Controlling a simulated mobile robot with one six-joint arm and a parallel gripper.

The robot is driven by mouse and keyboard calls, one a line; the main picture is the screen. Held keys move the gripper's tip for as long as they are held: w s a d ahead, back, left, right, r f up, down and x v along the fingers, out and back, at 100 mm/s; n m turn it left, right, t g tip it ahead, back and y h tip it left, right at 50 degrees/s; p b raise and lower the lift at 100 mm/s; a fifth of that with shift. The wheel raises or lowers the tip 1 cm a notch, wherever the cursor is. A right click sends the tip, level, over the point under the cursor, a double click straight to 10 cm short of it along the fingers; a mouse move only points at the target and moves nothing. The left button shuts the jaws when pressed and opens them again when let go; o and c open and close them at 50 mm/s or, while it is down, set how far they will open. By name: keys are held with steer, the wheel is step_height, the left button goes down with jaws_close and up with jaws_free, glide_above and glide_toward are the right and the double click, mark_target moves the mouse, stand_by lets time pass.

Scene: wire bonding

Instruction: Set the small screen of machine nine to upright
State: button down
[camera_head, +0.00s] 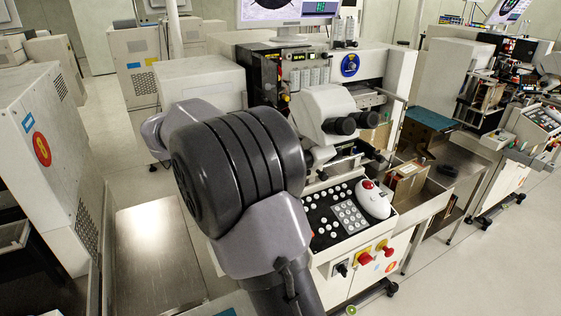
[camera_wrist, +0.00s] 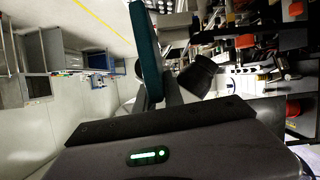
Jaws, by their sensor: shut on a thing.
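In the head view the near machine (camera_head: 390,62) stands behind my arm. Its monitor (camera_head: 262,14) sits on top, cut off by the upper edge. A dark panel with small green readouts (camera_head: 300,57) is below it. I cannot tell which part is the small screen, nor read a machine number. My gripper is hidden behind my arm in the head view. In the wrist view my gripper (camera_wrist: 160,98) is shut on a teal panel (camera_wrist: 147,48), seen nearly edge-on. A black cup-shaped part (camera_wrist: 197,76) is right beside it.
The microscope head (camera_head: 325,112) and button console (camera_head: 338,215), with a white trackball unit (camera_head: 373,200), are close to my arm. A metal table (camera_head: 155,255) is at lower left. White cabinets (camera_head: 35,130) stand left. Open floor (camera_head: 480,245) lies right.

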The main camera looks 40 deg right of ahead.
steer(key=shift+s, duration=0.2)
stand_by(0.4)
steer(key=c, duration=1.4)
jaws_free()
steer(key=shift+c, duration=0.2)
steer(key=p+v, duration=0.7)
steer(key=v, duration=1)
steer(key=shift+a+p, duration=0.25)
steer(key=shift+p, duration=0.15)
steer(key=shift+s+r, duration=0.15)
steer(key=shift+s, duration=0.05)
